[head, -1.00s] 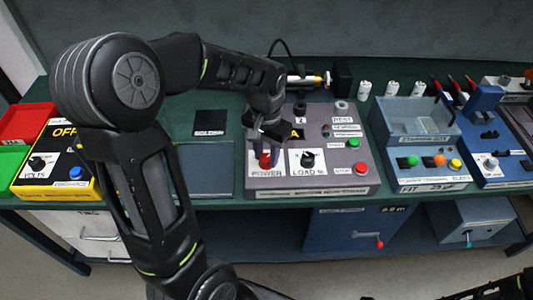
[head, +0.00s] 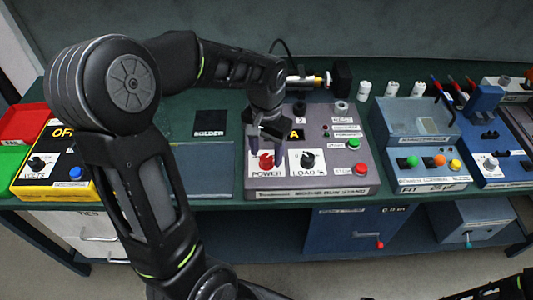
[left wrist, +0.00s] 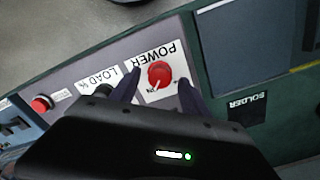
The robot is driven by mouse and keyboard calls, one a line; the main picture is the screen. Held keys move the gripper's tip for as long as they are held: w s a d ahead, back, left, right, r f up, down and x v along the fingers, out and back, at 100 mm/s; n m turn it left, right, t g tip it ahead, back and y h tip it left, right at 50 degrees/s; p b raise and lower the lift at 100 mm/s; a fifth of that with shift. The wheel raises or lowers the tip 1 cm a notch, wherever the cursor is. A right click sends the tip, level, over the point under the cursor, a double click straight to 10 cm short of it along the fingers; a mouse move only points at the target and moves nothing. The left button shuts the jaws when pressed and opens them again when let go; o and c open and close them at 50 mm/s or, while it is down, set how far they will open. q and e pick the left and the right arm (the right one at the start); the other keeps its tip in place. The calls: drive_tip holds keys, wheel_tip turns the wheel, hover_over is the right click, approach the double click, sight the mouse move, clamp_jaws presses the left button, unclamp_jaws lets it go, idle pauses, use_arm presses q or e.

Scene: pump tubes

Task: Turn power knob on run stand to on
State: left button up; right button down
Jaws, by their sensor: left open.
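The red power knob (head: 266,161) sits on a white POWER plate at the front left of the grey run stand (head: 310,192). In the left wrist view the knob (left wrist: 160,74) appears upside down. Its pale pointer mark faces lower left, toward a small label too blurred to read surely. My left gripper (head: 268,143) is open above and behind the knob. In the left wrist view its two fingers (left wrist: 160,90) stand apart on either side of the knob, with visible gaps and no clear contact. My right gripper is not clearly seen.
The black LOAD knob (head: 308,160) is just right of the power knob. A red button (head: 360,169) and a green button (head: 354,143) are further right. A yellow OFF box (head: 53,178) stands at left, a grey-blue test unit (head: 416,112) at right.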

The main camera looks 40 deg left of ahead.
sight(266, 158)
use_arm(q)
wheel_tip(266, 158, up, 7)
drive_tip(key=shift+f, duration=0.15)
idle(0.6)
